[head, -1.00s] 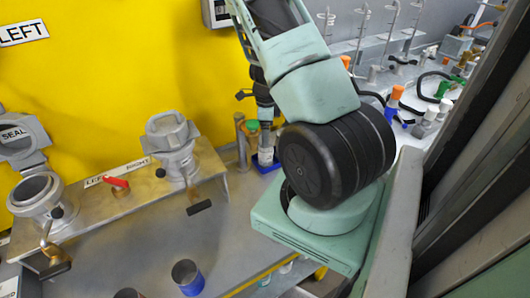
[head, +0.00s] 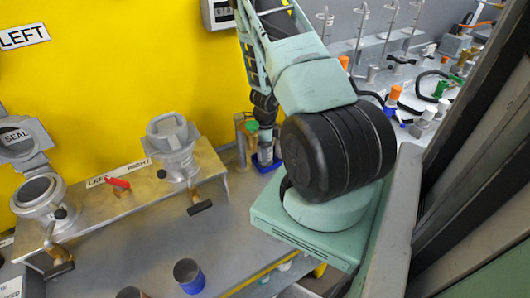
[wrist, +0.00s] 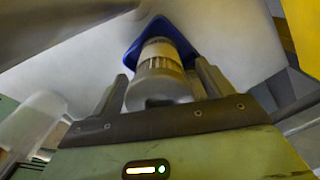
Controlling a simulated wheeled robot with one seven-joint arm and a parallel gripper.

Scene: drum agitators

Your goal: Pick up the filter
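A pale grey, ribbed cylinder, which looks like the filter (wrist: 160,62), stands in a blue square base (wrist: 133,52) in the wrist view. In the head view its light body (head: 265,154) shows just above the blue base (head: 262,167), near the back wall. My gripper (wrist: 168,88) has one finger on each side of the cylinder's near end. The fingers look open, with narrow gaps beside it; contact is hard to judge. In the head view my gripper (head: 265,139) points down over the cylinder, and its fingertips are too small to make out.
A metal bench with two clamped ports (head: 172,140) and a red handle (head: 118,184) stands left of my arm. The grey tabletop between is clear.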

